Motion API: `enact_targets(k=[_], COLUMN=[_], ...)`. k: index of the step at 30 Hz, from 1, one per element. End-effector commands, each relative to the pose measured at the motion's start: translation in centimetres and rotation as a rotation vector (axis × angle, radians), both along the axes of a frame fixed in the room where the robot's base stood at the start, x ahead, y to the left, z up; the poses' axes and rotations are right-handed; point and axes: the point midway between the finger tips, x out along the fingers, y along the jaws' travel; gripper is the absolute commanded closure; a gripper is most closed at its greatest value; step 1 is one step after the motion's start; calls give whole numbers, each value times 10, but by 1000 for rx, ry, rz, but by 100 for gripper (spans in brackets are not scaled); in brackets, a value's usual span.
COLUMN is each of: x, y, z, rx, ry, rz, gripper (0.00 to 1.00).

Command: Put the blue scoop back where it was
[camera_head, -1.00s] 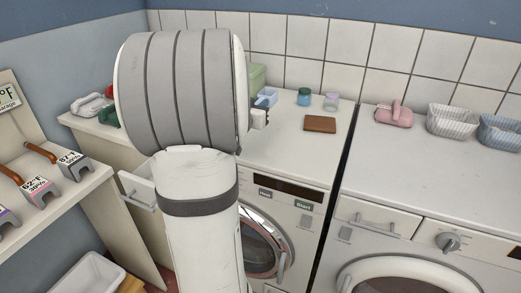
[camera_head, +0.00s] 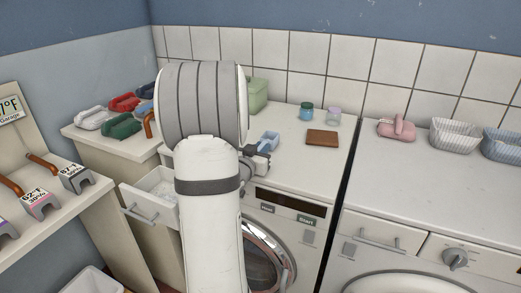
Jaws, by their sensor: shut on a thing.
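The light blue scoop (camera_head: 269,141) shows just beyond my gripper (camera_head: 261,160), above the front part of the left machine's white top. My gripper is shut on the scoop, though my own arm hides part of the grip. I cannot tell how high the scoop is above the surface. An open drawer (camera_head: 137,200) with whitish contents is at the left of the machine's front, partly behind my arm.
A green box (camera_head: 257,95), a teal jar (camera_head: 306,112), a lilac jar (camera_head: 333,116) and a brown block (camera_head: 322,138) stand on the left machine's top. A pink container (camera_head: 397,128) and baskets (camera_head: 454,136) are on the right machine. Several coloured handled objects (camera_head: 121,126) are on the left counter.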

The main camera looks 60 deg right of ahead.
Motion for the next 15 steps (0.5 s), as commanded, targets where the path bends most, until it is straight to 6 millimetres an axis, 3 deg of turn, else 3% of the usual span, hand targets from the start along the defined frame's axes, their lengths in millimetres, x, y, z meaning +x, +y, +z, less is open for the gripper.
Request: enact_targets(k=[6, 7, 15], x=[0, 0, 0], y=[0, 0, 0], z=[-5, -3, -3], rx=[0, 0, 1], ry=[0, 0, 0], rz=[0, 0, 0], gripper=[100, 80, 61])
